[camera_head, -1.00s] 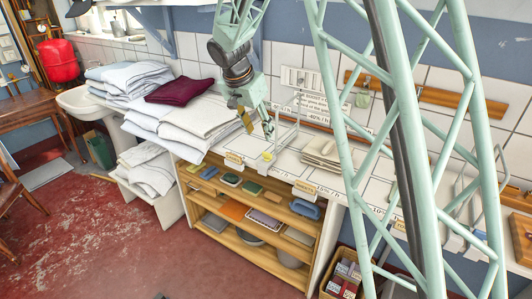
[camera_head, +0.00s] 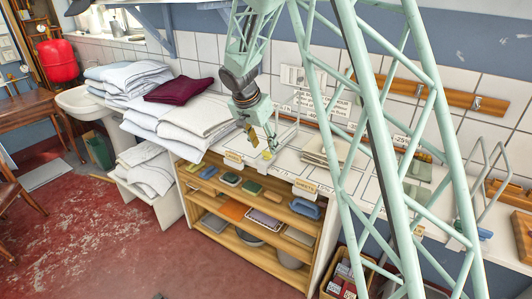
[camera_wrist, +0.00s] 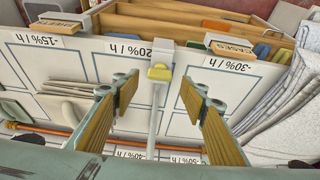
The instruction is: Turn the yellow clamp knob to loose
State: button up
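The yellow clamp knob (camera_wrist: 159,73) sits at the end of a pale rod near the front edge of the white shelf top. It also shows as a small yellow spot in the head view (camera_head: 267,155). My gripper (camera_wrist: 159,91) is open, with one finger on each side of the rod's line in the wrist view. The knob appears in the gap between the fingers, just beyond the fingertips, and I see no contact. In the head view my gripper (camera_head: 272,146) is low over the shelf top, close to the knob.
Marked fields and percent labels cover the white top (camera_wrist: 55,54). Folded white linen (camera_head: 198,115) lies left of my gripper, and a folded beige cloth (camera_head: 322,153) lies right. A thin wire frame (camera_head: 298,118) stands nearby.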

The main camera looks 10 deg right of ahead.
aim_at(266, 152)
jog(key=shift+b+x, duration=0.3)
jog(key=shift+x, duration=1.8)
jog(key=c, duration=0.9)
